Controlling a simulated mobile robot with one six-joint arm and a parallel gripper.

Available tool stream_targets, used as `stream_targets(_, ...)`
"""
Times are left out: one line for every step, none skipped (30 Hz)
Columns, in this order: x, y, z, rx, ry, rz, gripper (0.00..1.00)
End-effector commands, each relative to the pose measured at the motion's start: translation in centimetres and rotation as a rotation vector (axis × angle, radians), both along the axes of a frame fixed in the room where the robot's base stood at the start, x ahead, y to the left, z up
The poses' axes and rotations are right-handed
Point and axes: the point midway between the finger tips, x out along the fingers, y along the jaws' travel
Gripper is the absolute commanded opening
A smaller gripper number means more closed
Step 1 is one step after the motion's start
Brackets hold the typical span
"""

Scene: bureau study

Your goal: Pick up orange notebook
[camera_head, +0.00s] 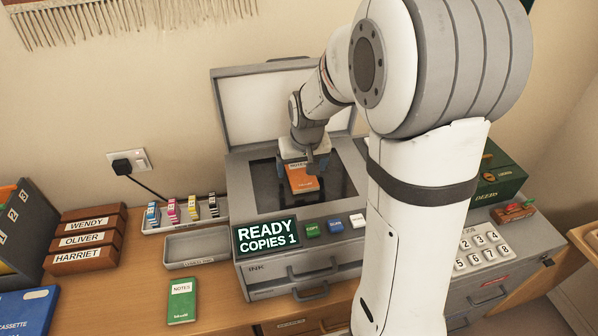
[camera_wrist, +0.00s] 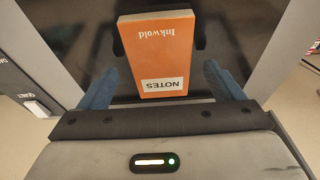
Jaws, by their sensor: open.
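The orange notebook (camera_head: 301,178) lies on the dark glass of the copier (camera_head: 350,180), under its raised lid (camera_head: 270,105). In the wrist view the notebook (camera_wrist: 155,50) shows its "NOTES" label, with the label end toward my gripper. My gripper (camera_head: 304,163) is over the label end of the notebook, pointing down. In the wrist view the open blue fingers of my gripper (camera_wrist: 162,85) stand on either side of the notebook's near end, with a gap on each side. I cannot tell how far the fingertips are above the glass.
A green notebook (camera_head: 182,301) lies on the desk at the front. An empty grey tray (camera_head: 196,248) and a rack of ink cartridges (camera_head: 183,212) stand left of the copier. Wooden name blocks (camera_head: 88,240) are further left. A green box (camera_head: 497,175) stands at the right.

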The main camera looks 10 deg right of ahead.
Motion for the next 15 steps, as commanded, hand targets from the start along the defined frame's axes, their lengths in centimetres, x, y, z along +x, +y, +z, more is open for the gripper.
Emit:
stream_targets(0.12,0.04,-0.60,0.000,0.003,0.001,0.87)
stream_targets(0.19,0.06,-0.82,0.000,0.003,0.001,0.87)
stream_targets(0.27,0.07,-1.01,0.000,0.001,0.001,0.87)
stream_targets(0.31,0.09,-1.10,0.000,0.000,0.001,0.87)
stream_targets(0.33,0.10,-1.15,-0.001,-0.001,0.002,0.87)
stream_targets(0.35,0.11,-1.18,0.000,-0.001,0.002,0.87)
stream_targets(0.35,0.12,-1.18,0.000,-0.001,0.002,0.87)
stream_targets(0.34,0.12,-1.17,0.000,-0.001,0.002,0.87)
stream_targets(0.33,0.13,-1.16,0.000,-0.001,0.002,0.87)
stream_targets(0.33,0.14,-1.16,0.000,-0.001,0.002,0.87)
stream_targets(0.33,0.14,-1.16,0.000,-0.001,0.002,0.86)
stream_targets(0.32,0.15,-1.17,0.000,-0.001,0.002,0.83)
stream_targets(0.32,0.15,-1.17,0.000,-0.001,0.002,0.81)
stream_targets(0.32,0.16,-1.16,0.000,-0.001,0.003,0.78)
stream_targets(0.32,0.16,-1.16,0.000,-0.001,0.003,0.75)
